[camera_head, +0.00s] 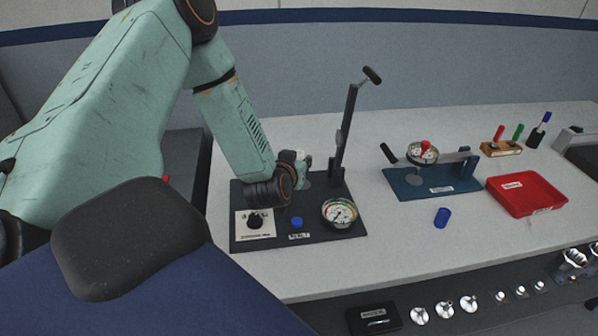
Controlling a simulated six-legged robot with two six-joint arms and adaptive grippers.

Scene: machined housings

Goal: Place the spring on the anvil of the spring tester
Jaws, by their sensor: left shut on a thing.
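The spring tester (341,150) has a black base plate, a dial gauge (340,213) at its front right and a tall lever with a black handle. A metal disc, seemingly the anvil (317,181), shows partly at the column's foot, behind my wrist. My left gripper (304,166) is over the rear of the base, next to the column. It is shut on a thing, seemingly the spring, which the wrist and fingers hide. I cannot tell whether that thing touches the anvil. My right gripper is not in view.
Right of the tester are a blue-based dial fixture (432,184), a loose blue cylinder (442,217) and a red tray (527,193). A wooden pen holder (501,149) stands behind the tray. Several metal parts and a black box (373,319) lie below the bench's front edge.

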